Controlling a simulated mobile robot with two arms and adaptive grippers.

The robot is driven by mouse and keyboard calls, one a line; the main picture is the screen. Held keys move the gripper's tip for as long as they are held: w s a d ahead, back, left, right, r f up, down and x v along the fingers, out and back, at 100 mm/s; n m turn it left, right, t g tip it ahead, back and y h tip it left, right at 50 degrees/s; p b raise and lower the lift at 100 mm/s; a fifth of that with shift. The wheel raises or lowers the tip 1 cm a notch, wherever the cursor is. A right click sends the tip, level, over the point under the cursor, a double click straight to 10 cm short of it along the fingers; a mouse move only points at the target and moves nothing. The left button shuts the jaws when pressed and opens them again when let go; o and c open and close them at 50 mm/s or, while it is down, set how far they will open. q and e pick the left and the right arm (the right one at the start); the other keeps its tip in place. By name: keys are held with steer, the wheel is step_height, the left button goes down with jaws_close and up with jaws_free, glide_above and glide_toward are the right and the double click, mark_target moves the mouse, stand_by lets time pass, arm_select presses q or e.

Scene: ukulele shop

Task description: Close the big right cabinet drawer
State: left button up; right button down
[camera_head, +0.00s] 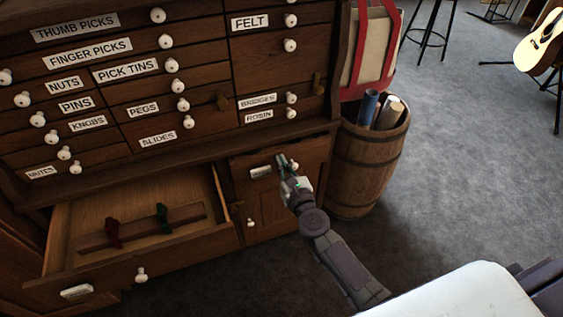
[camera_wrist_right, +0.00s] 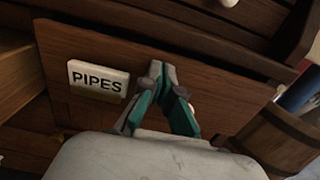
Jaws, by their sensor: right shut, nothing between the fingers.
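The big right cabinet drawer (camera_head: 240,172) is at the lower right of the wooden cabinet, beside the pulled-out left drawer. In the right wrist view its broad wooden front (camera_wrist_right: 225,90) carries a PIPES label (camera_wrist_right: 98,81). The front sits close under the cabinet ledge; I cannot tell whether a small gap remains behind it. My right gripper (camera_head: 283,161) is shut and empty at the drawer front, right of the label. Its fingertips (camera_wrist_right: 158,68) are at or very near the wood; contact is unclear. The gripper partly hides a white knob. My left gripper is out of view.
The big left drawer (camera_head: 190,252) stands open, with a red and a green piece inside. A barrel (camera_head: 364,165) holding rolled papers stands close right of the cabinet. Several small labelled drawers are above. Grey carpet (camera_head: 470,175) is clear at right.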

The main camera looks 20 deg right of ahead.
mark_target(277, 152)
steer(key=shift+w, duration=0.15)
steer(key=w, duration=0.3)
steer(key=shift+w+b, duration=0.35)
steer(key=shift+r, duration=0.3)
